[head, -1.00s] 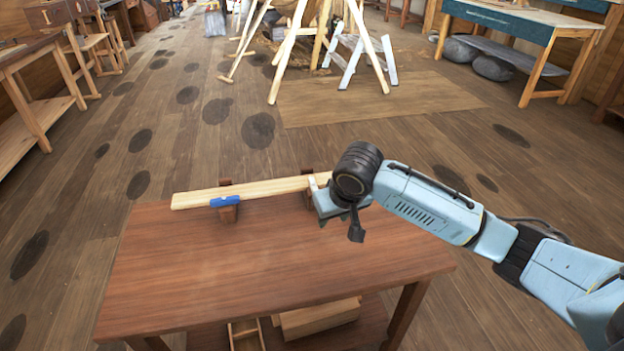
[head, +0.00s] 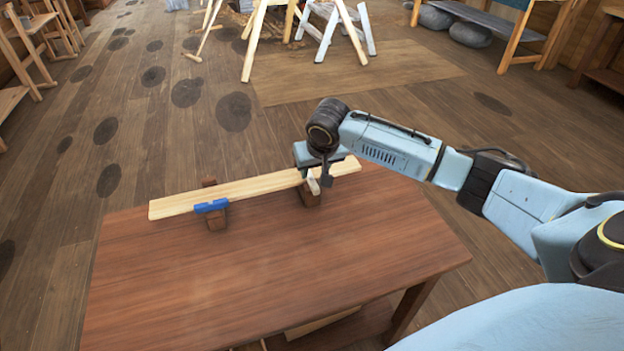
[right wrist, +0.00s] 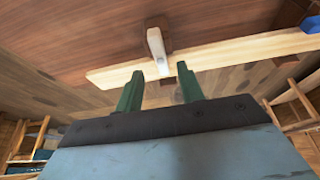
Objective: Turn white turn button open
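The white turn button (head: 313,183) sits on the right wooden block (head: 311,197) at the far edge of the workbench. It also shows in the right wrist view (right wrist: 157,45), lying crosswise over the pale plank (head: 240,190). My right gripper (head: 322,172) is at the button, above the plank. In the right wrist view its green fingers (right wrist: 160,74) are apart, with the button's end between the tips in the picture. I cannot tell whether they touch it. The blue turn button (head: 211,206) lies roughly along the plank on the left block. My left gripper is not in view.
The brown workbench (head: 270,265) has a clear top in front of the plank. Wooden trestles (head: 262,40) stand on the floor beyond. Free floor lies behind and left of the bench.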

